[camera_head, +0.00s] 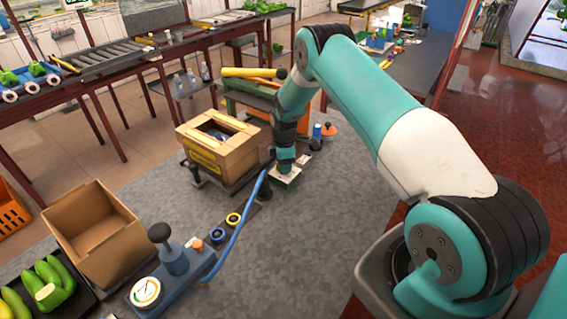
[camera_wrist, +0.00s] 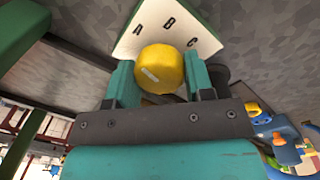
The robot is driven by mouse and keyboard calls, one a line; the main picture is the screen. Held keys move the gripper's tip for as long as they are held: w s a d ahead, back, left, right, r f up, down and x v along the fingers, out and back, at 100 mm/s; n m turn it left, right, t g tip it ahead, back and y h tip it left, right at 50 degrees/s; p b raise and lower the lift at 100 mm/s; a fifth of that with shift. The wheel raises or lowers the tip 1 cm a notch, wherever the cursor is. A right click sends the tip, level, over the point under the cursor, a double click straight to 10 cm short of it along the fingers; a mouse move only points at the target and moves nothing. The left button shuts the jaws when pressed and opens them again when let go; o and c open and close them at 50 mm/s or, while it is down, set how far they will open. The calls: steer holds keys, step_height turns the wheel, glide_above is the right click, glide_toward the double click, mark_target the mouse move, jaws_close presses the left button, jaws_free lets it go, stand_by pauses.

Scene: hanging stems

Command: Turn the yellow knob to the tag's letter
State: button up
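The yellow knob (camera_wrist: 162,68) stands on a white plate (camera_wrist: 207,42) bearing the letters A, B and C in the wrist view. In the head view my gripper (camera_head: 284,166) points down at the white plate (camera_head: 292,180), and the knob is hidden. I cannot make out a tag with a single letter in either view.
A cardboard box (camera_head: 236,160) stands just left of my gripper. A blue hose (camera_head: 240,225) runs close by towards a blue device with a gauge (camera_head: 145,291). An orange-and-blue item (camera_head: 326,130) sits behind right. The grey floor (camera_head: 290,265) in front is clear.

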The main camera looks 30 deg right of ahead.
steer(key=shift+f+m+b, duration=0.1)
steer(key=shift+m+b, duration=0.2)
steer(key=shift+b, duration=0.2)
steer(key=m+b, duration=0.2)
steer(key=b, duration=0.1)
steer(key=shift+f+m, duration=0.1)
steer(key=shift+m, duration=0.3)
steer(key=m+b, duration=0.2)
steer(key=m, duration=0.1)
steer(key=shift+m+b, duration=0.35)
steer(key=shift+m, duration=0.05)
steer(key=m+b, duration=0.2)
steer(key=m, duration=0.2)
steer(key=shift+b, duration=0.3)
steer(key=m+b, duration=0.2)
steer(key=m, duration=0.3)
steer(key=shift+w+g, duration=0.1)
steer(key=shift+g, duration=0.2)
steer(key=m, duration=0.1)
steer(key=m+b, duration=0.1)
steer(key=m, duration=0.1)
steer(key=shift+r+m, duration=0.25)
steer(key=shift+m, duration=0.05)
steer(key=m+b, duration=0.1)
steer(key=m, duration=0.2)
steer(key=shift+m, duration=0.3)
steer(key=m+b, duration=0.1)
steer(key=m, duration=0.5)
steer(key=shift+w+r, duration=0.1)
steer(key=shift+m, duration=0.4)
